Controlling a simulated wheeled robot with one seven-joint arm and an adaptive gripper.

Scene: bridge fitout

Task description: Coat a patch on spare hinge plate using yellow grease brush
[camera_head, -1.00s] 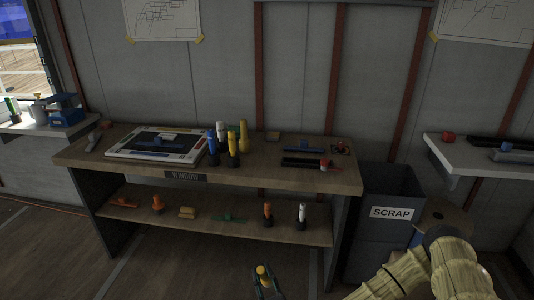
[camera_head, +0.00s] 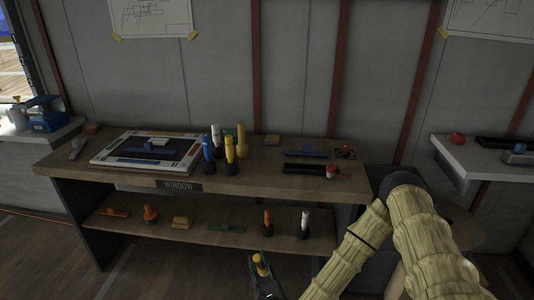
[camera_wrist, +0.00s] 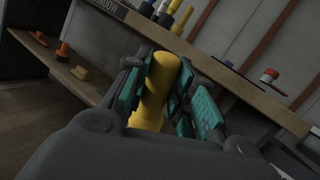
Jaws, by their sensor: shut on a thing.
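My gripper (camera_head: 263,277) is low in front of the bench, its teal-padded fingers shut on a yellow handle (camera_wrist: 154,88), which I take to be the yellow grease brush. Its rounded yellow top also shows in the head view (camera_head: 259,262). The brush's lower end is hidden by the gripper, so I cannot see its bristles. My gripper is apart from the bench and below its top. I cannot tell which thing is the spare hinge plate; a flat blue piece (camera_head: 306,154) and a dark slotted strip (camera_head: 304,168) lie at the right of the bench top.
The wooden bench (camera_head: 262,179) carries a framed board (camera_head: 104,163) and several upright coloured bottles or handles (camera_head: 229,152). Its lower shelf (camera_head: 190,231) holds several small items. My arm covers much of the grey bin at the right. A pale side shelf (camera_head: 466,165) stands farther right.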

